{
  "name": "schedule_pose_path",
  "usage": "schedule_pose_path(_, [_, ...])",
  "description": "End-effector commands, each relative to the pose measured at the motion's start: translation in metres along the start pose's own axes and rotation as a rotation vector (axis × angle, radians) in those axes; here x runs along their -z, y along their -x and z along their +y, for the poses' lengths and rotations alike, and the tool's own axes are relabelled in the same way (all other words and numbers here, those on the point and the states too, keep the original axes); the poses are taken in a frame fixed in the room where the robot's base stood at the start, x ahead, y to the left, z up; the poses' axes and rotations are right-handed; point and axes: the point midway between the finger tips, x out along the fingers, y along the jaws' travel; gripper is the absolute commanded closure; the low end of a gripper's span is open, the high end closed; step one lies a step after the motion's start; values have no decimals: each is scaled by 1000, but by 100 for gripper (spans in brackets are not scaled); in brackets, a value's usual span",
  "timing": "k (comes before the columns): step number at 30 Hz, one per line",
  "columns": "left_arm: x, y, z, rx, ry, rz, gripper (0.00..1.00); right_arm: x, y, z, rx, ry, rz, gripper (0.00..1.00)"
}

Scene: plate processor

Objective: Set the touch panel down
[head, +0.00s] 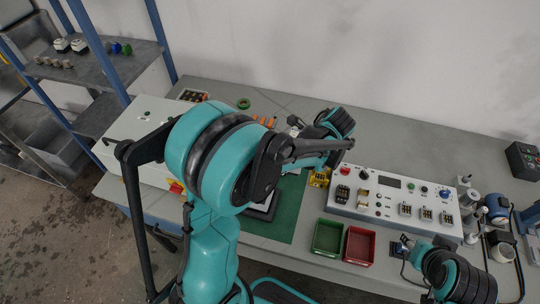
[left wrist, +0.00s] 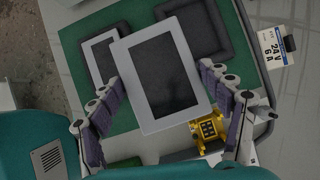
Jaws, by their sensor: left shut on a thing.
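In the left wrist view, my left gripper (left wrist: 162,78) is shut on a touch panel (left wrist: 160,75) with a pale grey frame and a dark screen. Its fingers grip the panel at the left and right edges. The panel is above a green mat (left wrist: 130,147); the height of any gap is unclear. A second pale-framed panel (left wrist: 101,56) and a dark-framed panel (left wrist: 195,30) lie on the mat behind it, partly covered. In the head view, my arm hides the left gripper and most of the mat (head: 291,202). My right gripper (head: 404,246) shows small at the lower right, its fingers unclear.
A yellow part (left wrist: 208,131) is close to the held panel's lower right corner. A control console (head: 395,197), a green bin (head: 327,237) and a red bin (head: 359,245) stand right of the mat. A white cabinet (head: 125,130) stands on the left.

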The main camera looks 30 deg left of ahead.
Motion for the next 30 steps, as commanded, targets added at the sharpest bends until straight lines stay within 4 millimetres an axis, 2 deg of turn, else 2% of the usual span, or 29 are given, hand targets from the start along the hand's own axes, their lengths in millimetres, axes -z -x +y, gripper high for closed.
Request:
schedule_pose_path(4, [-10,-18,-10,16,-29,-5,63,-4,-6,0,0,0,0,60])
schedule_pose_path(12, [-32,-77,-51,15,-26,-5,63,-16,-22,0,0,0,0,60])
schedule_pose_path(15, [-39,-93,-62,15,-27,-5,63,-19,-26,0,0,0,0,60])
schedule_pose_path(19, [-45,-103,-70,16,-28,-5,63,-20,-28,0,0,0,0,60])
schedule_pose_path(23, [-44,-110,-72,16,-29,-5,63,-22,-31,0,0,0,0,60])
schedule_pose_path(30, [-26,-139,-72,16,-29,-5,63,-31,-43,0,0,0,0,60])
